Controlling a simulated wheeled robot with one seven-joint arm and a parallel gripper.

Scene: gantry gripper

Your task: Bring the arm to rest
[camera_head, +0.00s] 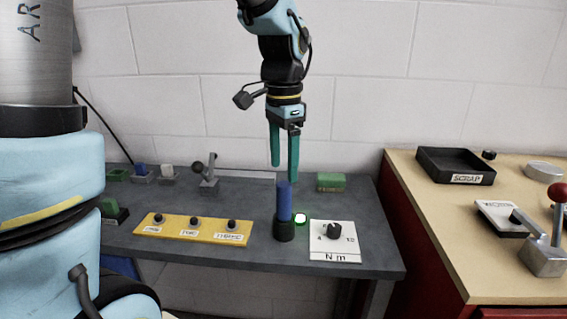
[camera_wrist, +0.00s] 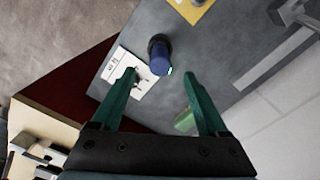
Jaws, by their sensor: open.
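My gripper (camera_head: 283,165) has two green fingers and hangs pointing down above the dark grey table (camera_head: 355,205). The fingers are apart with nothing between them. A blue cylinder (camera_head: 284,200) stands upright in a black round holder (camera_head: 284,231) on the table, below the fingertips in the head view. In the wrist view the blue cylinder (camera_wrist: 160,62) lies ahead of the open fingers (camera_wrist: 160,85), apart from them. My arm comes down from the top of the head view, and its upper part is cut off there.
A lit green light (camera_head: 300,218) and a white Nm dial plate (camera_head: 336,242) are beside the holder. A yellow labelled strip (camera_head: 193,229) lies left, a green block (camera_head: 331,181) behind. A wooden bench (camera_head: 430,215) with a SCRAP tray (camera_head: 455,165) and red-knobbed lever (camera_head: 556,215) stands right.

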